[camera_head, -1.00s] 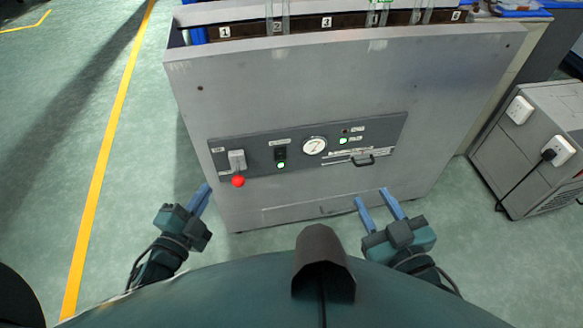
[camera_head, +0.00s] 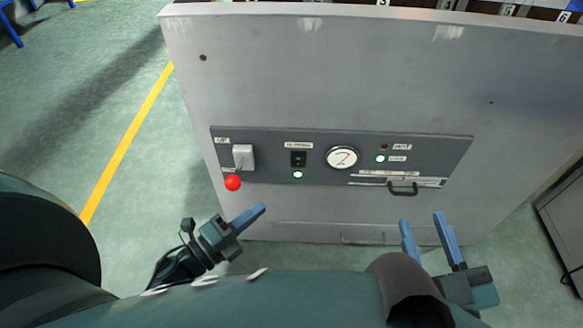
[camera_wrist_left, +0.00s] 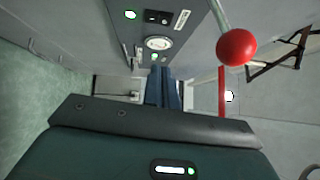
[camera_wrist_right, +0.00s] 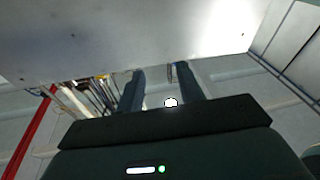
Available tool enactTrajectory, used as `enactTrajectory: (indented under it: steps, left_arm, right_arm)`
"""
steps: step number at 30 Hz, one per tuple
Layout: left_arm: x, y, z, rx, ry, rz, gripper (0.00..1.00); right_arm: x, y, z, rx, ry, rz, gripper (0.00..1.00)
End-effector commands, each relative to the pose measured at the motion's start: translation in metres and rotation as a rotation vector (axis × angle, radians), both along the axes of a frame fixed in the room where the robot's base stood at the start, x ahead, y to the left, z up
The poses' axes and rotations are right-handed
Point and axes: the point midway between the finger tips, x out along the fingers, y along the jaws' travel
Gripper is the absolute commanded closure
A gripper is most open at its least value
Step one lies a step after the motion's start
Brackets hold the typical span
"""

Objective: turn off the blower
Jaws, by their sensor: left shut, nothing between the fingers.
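The grey machine front (camera_head: 330,75) carries a dark control panel (camera_head: 455,152). At the panel's left end is a light switch box (camera_head: 243,155) with a lever ending in a red ball knob (camera_head: 233,183), which hangs low. The knob also shows large in the left wrist view (camera_wrist_left: 237,47). A black rocker switch (camera_head: 299,158) sits right of it, above a lit green lamp (camera_head: 298,175). My left gripper (camera_head: 258,211) is shut and empty, below and right of the red knob, apart from it. My right gripper (camera_head: 421,218) is open and empty, below the drawer handle.
A round gauge (camera_head: 342,158), lit green lamp (camera_head: 381,158) and black handle (camera_head: 403,190) lie further right on the panel. A grey cabinet (camera_head: 563,225) stands at the right. Green floor with a yellow line (camera_head: 125,145) is clear at the left.

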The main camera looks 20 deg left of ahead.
Motion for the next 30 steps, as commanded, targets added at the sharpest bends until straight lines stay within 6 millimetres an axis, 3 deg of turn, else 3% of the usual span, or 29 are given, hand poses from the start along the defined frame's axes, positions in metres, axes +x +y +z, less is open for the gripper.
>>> enactTrajectory:
  steps: [7,18,24,30]
  left_arm:
    - [0.022,-0.012,0.002,-0.002,-0.003,0.0,1.0]
    - [0.09,-0.05,0.009,-0.002,-0.003,0.0,1.0]
    - [0.116,-0.04,0.011,0.001,0.0,0.0,1.0]
    - [0.125,-0.038,0.013,0.001,0.003,0.0,1.0]
  right_arm:
    - [0.001,0.0,-0.002,0.008,0.001,0.002,0.64]
    - [0.001,0.002,-0.007,0.036,0.01,0.011,0.64]
    - [0.001,0.004,-0.003,0.055,0.0,0.02,0.64]
    - [0.002,0.004,0.004,0.062,-0.013,0.023,0.64]
